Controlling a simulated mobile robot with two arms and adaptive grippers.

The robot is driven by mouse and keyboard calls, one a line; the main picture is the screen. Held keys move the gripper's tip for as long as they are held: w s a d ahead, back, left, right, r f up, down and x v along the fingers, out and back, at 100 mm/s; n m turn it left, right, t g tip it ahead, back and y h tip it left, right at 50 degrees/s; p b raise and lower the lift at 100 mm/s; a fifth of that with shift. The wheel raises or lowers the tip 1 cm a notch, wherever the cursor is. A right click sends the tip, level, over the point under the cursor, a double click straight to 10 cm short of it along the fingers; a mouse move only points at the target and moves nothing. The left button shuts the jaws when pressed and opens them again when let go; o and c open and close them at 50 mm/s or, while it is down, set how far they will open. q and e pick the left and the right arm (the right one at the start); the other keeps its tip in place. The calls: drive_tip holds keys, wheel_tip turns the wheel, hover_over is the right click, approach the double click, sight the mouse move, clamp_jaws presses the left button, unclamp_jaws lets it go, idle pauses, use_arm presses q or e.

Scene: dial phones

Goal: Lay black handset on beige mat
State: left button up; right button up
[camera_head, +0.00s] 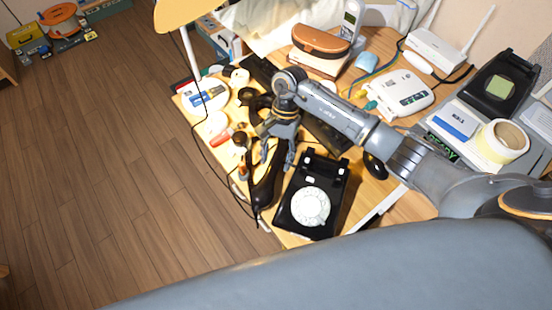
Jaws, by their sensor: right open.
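A black handset (264,190) lies on the desk, just left of a black dial phone (310,205) with a white dial. The phone's cradle is empty. My right gripper (278,163) is open, pointing down over the upper end of the handset and partly hiding it. I cannot tell whether its fingers touch the handset. I cannot make out a beige mat apart from the pale wooden desk top. My left gripper is not in view.
A lamp (186,14) stands at the desk's left edge. Small items crowd the desk left of my gripper. A black mouse (375,166) lies right of the phone. A white router (438,48), a white device (402,93) and a tape roll (503,141) are at right.

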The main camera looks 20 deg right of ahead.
drive_tip(key=b+v, duration=0.1)
drive_tip(key=v, duration=1)
drive_tip(key=shift+b, duration=0.4)
drive_tip(key=shift+s, duration=0.15)
